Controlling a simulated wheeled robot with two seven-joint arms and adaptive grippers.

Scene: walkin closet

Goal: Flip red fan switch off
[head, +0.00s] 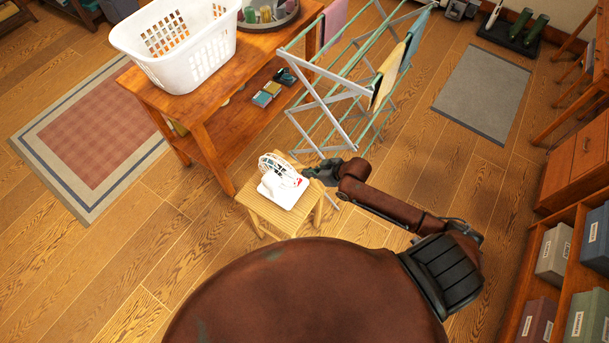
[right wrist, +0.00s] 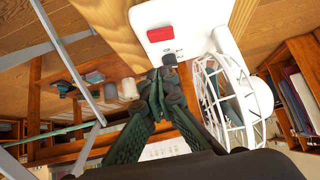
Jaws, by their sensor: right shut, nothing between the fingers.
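A white fan (head: 275,188) with a round wire cage stands on a small wooden stool (head: 300,219). In the right wrist view, the fan's cage (right wrist: 232,95) is at the right. Its red switch (right wrist: 164,33) sits on the white base near the top middle. My right gripper (head: 313,172) is beside the fan, on its right in the head view. In the right wrist view the gripper (right wrist: 168,66) is shut and empty, with its tips just below the switch in the picture. I cannot tell whether they touch the base. My left gripper is not in view.
A wooden table (head: 215,113) with a white laundry basket (head: 180,62) stands behind the stool. A drying rack (head: 340,100) is close behind my right gripper. Shelves with boxes (head: 553,252) line the right side. Open floor lies left of the stool.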

